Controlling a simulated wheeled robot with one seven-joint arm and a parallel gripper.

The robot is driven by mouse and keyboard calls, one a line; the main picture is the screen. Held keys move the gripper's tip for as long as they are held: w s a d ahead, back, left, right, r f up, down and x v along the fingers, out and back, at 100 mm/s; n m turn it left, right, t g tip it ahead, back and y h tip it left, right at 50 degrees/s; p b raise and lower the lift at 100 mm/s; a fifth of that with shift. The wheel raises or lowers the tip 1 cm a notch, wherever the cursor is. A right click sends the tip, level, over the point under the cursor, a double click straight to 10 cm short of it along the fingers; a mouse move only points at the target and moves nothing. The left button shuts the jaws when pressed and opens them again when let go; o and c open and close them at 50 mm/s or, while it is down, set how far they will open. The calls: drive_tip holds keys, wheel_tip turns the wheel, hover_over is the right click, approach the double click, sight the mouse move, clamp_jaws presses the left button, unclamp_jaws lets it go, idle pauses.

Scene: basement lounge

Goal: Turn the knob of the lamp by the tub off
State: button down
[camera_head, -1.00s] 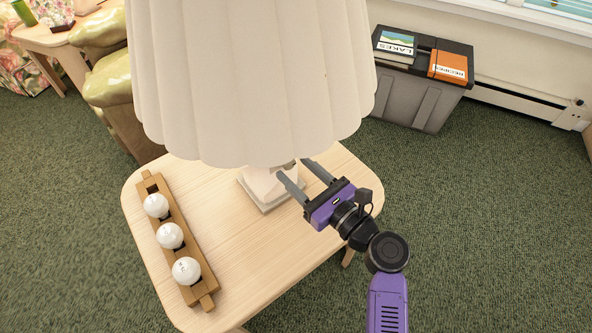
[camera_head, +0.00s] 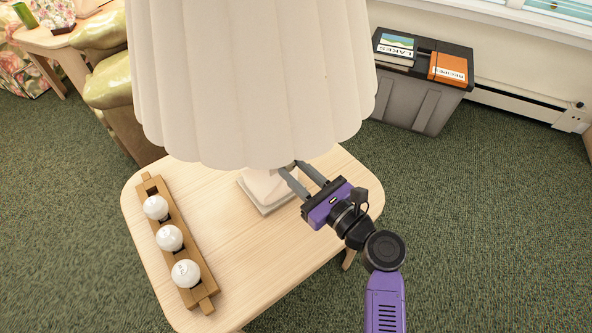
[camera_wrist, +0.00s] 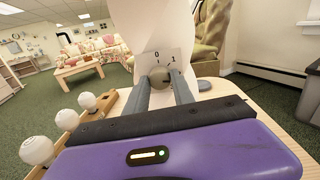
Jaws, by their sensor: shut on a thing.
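The lamp has a large pleated cream shade (camera_head: 250,80) and a pale square base (camera_head: 268,190), and stands on a light wooden side table (camera_head: 240,265). Its round knob (camera_wrist: 159,75) shows in the wrist view on the lamp's body, below a plate marked 0 and 1. My gripper (camera_head: 297,172) reaches in under the shade's front right edge. In the wrist view my gripper (camera_wrist: 162,92) has its two grey fingers on either side of the knob, shut on it. In the head view the shade hides most of the knob and the fingertips.
A grey tub (camera_head: 415,97) with a LAKES book (camera_head: 396,47) and an orange RECIPES book (camera_head: 447,67) stands behind right. An armchair (camera_head: 108,80) is behind left. Carpet is clear at right.

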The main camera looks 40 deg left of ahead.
drive_tip(key=shift+n, duration=0.3)
drive_tip(key=n+b, duration=0.4)
drive_tip(key=n, duration=0.5)
drive_tip(key=n+b, duration=0.4)
drive_tip(key=n, duration=0.5)
drive_tip(key=shift+s+t+h, duration=0.15)
drive_tip(key=shift+t+h, duration=0.25)
drive_tip(key=shift+n, duration=0.3)
drive_tip(key=c, duration=1.1)
unclamp_jaws()
